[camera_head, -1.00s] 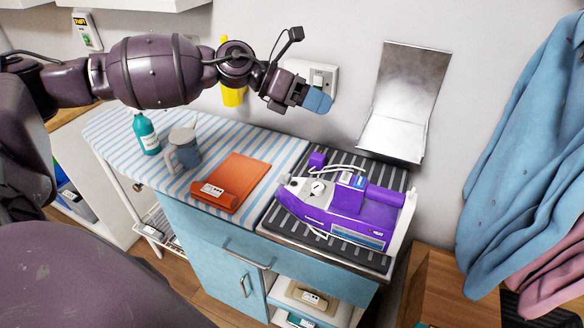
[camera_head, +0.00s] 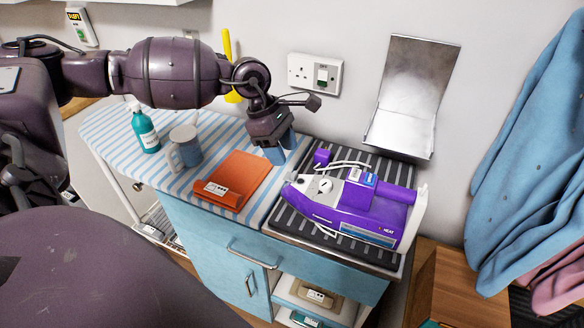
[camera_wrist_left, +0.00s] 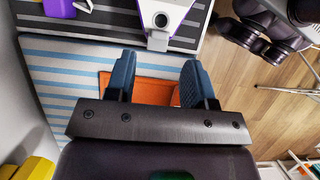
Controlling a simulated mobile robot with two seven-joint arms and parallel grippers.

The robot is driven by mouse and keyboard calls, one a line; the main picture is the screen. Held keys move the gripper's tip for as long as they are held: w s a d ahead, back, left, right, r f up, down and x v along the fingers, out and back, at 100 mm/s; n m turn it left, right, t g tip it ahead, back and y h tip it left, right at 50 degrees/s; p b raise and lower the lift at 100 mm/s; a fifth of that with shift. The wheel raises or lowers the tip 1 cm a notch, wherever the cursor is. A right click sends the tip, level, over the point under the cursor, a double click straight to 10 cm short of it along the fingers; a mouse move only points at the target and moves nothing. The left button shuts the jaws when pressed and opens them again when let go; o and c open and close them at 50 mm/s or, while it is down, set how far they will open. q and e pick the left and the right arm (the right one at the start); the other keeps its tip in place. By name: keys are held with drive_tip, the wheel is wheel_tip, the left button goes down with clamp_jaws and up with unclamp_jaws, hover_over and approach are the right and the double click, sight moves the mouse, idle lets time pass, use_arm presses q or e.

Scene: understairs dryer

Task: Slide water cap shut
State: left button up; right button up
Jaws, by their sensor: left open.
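The purple and white steam iron (camera_head: 350,205) lies on the striped dark mat (camera_head: 290,222), its narrow end toward the left. A small grey, rounded piece (camera_wrist_left: 158,40) shows at the iron's narrow end in the left wrist view. It may be the water cap, but I cannot tell whether it is open. My left gripper (camera_head: 280,150) points down above the ironing surface, left of the iron and apart from it. In the left wrist view its blue fingers (camera_wrist_left: 157,75) are spread and empty over the orange cloth. My right gripper is not in view.
A folded orange cloth (camera_head: 232,178) lies on the striped ironing board (camera_head: 112,130). A grey mug (camera_head: 185,148) and a teal bottle (camera_head: 145,130) stand left of it. A wall socket (camera_head: 314,74) is behind my gripper.

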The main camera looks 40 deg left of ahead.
sight(293, 174)
use_arm(q)
drive_tip(key=shift+x, duration=2.7)
clamp_jaws()
